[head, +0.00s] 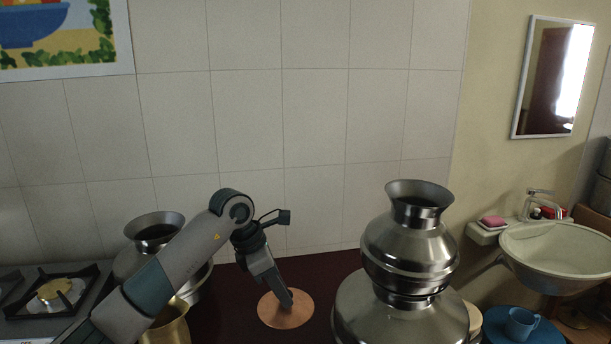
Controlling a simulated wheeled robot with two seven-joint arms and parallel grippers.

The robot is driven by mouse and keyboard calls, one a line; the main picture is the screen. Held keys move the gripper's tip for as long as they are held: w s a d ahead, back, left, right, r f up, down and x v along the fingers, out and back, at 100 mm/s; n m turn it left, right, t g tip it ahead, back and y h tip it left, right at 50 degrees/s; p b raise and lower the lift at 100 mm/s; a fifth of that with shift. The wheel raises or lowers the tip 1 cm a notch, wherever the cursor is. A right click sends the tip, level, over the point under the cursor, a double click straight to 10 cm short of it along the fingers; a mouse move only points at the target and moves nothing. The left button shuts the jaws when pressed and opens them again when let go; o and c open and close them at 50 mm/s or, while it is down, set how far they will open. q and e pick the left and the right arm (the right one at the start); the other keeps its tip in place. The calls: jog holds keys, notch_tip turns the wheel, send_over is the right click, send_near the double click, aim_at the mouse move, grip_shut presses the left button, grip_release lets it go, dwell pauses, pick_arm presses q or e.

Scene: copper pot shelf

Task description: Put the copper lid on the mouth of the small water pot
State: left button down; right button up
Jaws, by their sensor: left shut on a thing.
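The copper lid (272,316) is a flat round disc low in the middle of the head view, over the dark red counter. My left gripper (286,300) points down at the lid's middle and is shut on it; the fingers hide the exact grip point. I cannot tell whether the lid touches the counter. The small water pot (410,245) is silver, upright and stacked on a larger silver pot (375,318), right of the lid. Its flared mouth (419,193) is open and higher than my gripper. My right gripper is not in view.
Another silver pot (155,225) and a brass pot (170,325) stand at left, partly behind my left arm. A gas stove (55,295) is at far left. A sink (560,250) and a blue cup (521,322) are at right. The tiled wall closes the back.

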pick_arm(q)
jog(key=shift+s+a+m, duration=0.2)
jog(key=shift+m, duration=0.1)
jog(key=s+a+f+m+g+y, duration=0.2)
jog(key=s+a+m+g, duration=0.1)
jog(key=s+a+m, duration=0.4)
jog(key=s+a+f+m+g+y, duration=0.2)
jog(key=s+a+m, duration=0.5)
jog(key=s+m, duration=0.7)
jog(key=s+g, duration=0.1)
jog(key=s, duration=0.2)
jog(key=shift+s+a+f, duration=0.2)
jog(key=shift+f, duration=0.1)
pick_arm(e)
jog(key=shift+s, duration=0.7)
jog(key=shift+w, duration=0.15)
